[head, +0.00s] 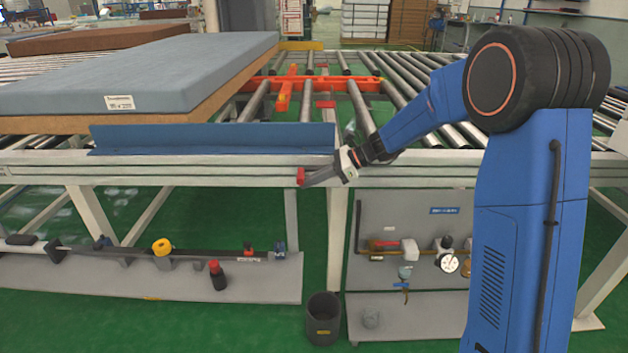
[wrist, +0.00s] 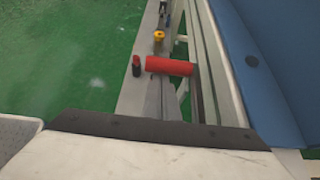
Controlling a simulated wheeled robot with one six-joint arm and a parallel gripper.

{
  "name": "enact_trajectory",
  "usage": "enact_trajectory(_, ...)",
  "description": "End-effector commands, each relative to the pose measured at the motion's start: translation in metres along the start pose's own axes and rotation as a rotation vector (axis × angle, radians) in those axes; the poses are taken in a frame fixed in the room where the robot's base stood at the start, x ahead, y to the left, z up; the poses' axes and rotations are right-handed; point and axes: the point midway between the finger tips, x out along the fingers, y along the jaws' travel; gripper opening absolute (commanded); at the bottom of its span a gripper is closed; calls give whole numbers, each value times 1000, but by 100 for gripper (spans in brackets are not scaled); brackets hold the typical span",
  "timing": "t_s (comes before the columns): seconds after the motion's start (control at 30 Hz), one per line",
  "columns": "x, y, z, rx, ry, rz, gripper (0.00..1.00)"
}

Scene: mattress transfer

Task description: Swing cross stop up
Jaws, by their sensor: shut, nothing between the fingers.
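A blue angled plate (head: 215,138) lies along the front rail of the roller table; I cannot tell for certain whether it is the cross stop. It also shows at the right of the wrist view (wrist: 262,62). A red cylindrical grip (head: 300,176) sits at the front rail near the plate's right end; it lies crosswise ahead of my gripper in the wrist view (wrist: 170,66). My gripper (head: 314,178) is shut and empty, its tips close to the red grip; contact is unclear.
An orange-red cross-shaped frame (head: 292,84) lies among the rollers. A grey-blue mattress (head: 150,75) rests on a brown one at left. Below are a grey shelf (head: 120,285) with a yellow knob and red-capped post, a gauge panel (head: 372,215) and a dark bin (head: 323,318).

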Motion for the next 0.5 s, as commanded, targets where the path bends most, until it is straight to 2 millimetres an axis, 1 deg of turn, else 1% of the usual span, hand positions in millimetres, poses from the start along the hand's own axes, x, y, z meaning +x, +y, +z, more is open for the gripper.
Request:
enact_trajectory(0.33, -1, 0, 0, 1, -9, 0, 0)
enact_trajectory(0.5, -4, 0, 5, 2, -59, -1, 0)
